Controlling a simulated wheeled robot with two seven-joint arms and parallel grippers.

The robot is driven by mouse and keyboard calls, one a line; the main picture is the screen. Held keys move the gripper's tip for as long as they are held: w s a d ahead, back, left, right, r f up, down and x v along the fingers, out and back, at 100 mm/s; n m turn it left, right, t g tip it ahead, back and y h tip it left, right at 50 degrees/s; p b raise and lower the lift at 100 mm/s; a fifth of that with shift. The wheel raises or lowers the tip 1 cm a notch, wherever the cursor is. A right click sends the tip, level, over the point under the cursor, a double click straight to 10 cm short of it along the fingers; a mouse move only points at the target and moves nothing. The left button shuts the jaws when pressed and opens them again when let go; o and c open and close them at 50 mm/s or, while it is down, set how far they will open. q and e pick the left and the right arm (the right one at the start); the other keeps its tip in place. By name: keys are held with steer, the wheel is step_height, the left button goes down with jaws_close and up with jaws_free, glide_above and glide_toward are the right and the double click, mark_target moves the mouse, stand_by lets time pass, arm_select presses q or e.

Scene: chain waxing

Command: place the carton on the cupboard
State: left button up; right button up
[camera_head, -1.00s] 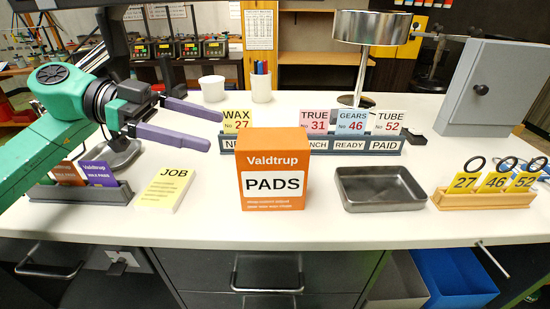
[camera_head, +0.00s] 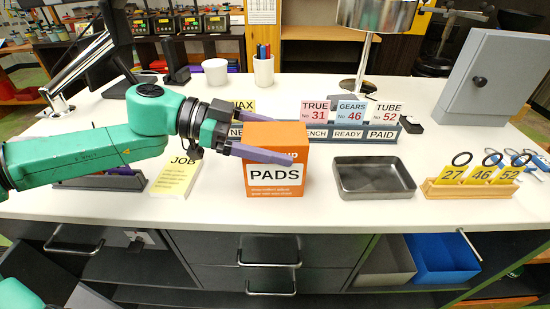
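The orange carton (camera_head: 274,182), labelled PADS, stands upright on the white counter in the middle of the view. My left gripper (camera_head: 262,138) reaches in from the left at the height of the carton's upper part. One purple finger lies across the front face, covering part of the brand name. The other finger is mostly hidden behind the carton. The fingers look wide apart, with the carton between them; I cannot see firm contact. The grey cupboard (camera_head: 497,82), with a dark round knob, stands at the back right of the counter. My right gripper is not in view.
A metal tray (camera_head: 374,190) lies right of the carton, and a wooden tag rack (camera_head: 470,193) lies further right. A card rack (camera_head: 383,133) and lamp (camera_head: 360,88) stand behind. The JOB pad (camera_head: 174,177) lies left. A pen cup (camera_head: 263,72) is at the back.

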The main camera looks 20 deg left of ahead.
arm_select(q)
steer(key=c, duration=1.4)
step_height(320, 180, up, 10)
steer(key=shift+r+b, duration=0.1)
steer(key=shift+b, duration=0.7)
steer(key=shift+c, duration=0.2)
